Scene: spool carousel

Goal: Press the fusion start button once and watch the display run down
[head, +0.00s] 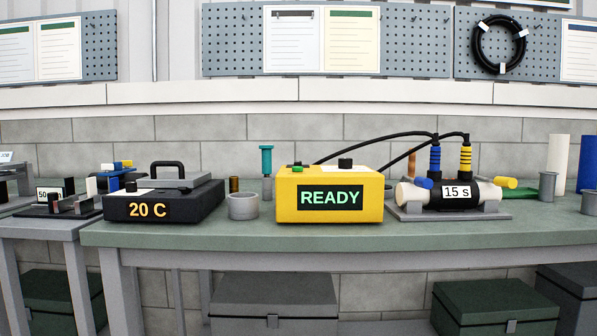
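The yellow fusion unit (300,211) stands near the middle of the green bench in the head view. Its front display (330,198) reads READY in light letters on a dark panel. A small green button (297,168) sits on its top at the left, and a black knob or block (345,164) sits on top further right. Two black cables (375,138) run from behind the unit to a blue and a yellow striped connector on a black pipe coupler (437,196) labelled 15 s. White pipe ends rest in a grey clamp stand. My gripper does not show.
A black box (190,206) reading 20 C stands on the bench at left, with a grey ring (243,206) between it and the unit. The bench front (300,239) is clear. Lidded crates (273,296) sit below.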

